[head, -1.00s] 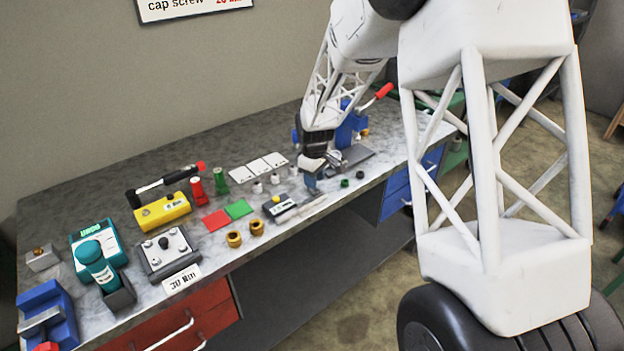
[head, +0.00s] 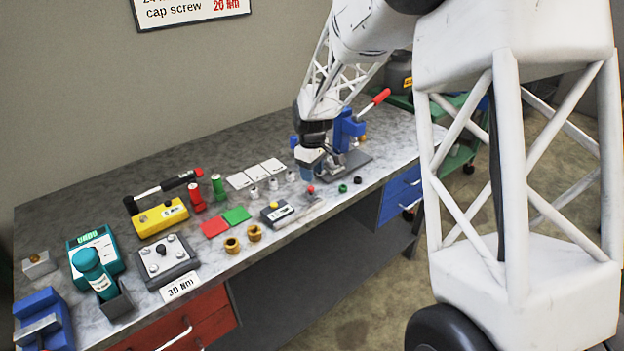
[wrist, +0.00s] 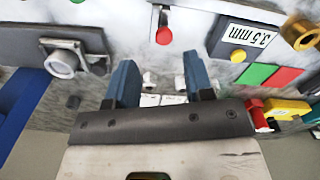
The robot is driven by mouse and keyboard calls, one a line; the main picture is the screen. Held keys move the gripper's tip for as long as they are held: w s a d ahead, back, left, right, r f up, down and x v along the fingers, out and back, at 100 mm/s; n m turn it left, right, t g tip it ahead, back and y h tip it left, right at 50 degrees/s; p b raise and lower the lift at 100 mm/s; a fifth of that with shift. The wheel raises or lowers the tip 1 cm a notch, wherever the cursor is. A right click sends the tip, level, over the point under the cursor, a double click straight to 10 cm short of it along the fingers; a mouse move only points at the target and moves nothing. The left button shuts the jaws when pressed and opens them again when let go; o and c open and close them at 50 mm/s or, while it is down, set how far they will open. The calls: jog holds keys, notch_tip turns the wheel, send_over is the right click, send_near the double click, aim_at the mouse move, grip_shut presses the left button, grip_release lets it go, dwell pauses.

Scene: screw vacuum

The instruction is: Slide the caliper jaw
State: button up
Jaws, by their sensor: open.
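The caliper is a dark box (head: 275,213) with a yellow button and a white label, in the middle of the bench's front part. A pale bar (head: 303,208) runs right from it, with a red knob (head: 310,189) near its far end. In the wrist view, the caliper label reads 3.5 mm (wrist: 245,34) and the red knob (wrist: 163,35) stands ahead of the fingers, between their lines. My gripper (wrist: 160,78) is open, its two blue fingers apart with nothing held. In the head view, my gripper (head: 309,172) hangs just behind the knob; contact cannot be told.
Several small white pieces (head: 272,184) stand near the gripper, before white cards (head: 256,173). A blue clamp-like fixture (head: 347,130) with a red handle stands right behind. Black and green rings (head: 343,188) lie right. Green (head: 236,215) and red (head: 214,227) squares and gold rings (head: 232,245) lie left.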

jog(key=shift+r, duration=1.35)
jog(key=shift+d, duration=0.1)
jog(key=s+d+r+m+t, duration=0.1)
jog(key=s+d+r+m, duration=0.2)
jog(key=s+d+r, duration=0.5)
jog(key=s+d+r+m, duration=0.3)
jog(key=s+d+r, duration=0.3)
jog(key=s+d, duration=0.3)
jog(key=s+d+m, duration=0.3)
jog(key=s+d, duration=0.1)
jog(key=s, duration=0.9)
jog(key=s+d+m+t, duration=0.1)
jog(key=s+d+m, duration=0.2)
jog(key=s, duration=1.1)
jog(key=shift+s+d+r+m+t, duration=0.3)
jog(key=shift+d+m, duration=0.1)
jog(key=shift+d, duration=0.7)
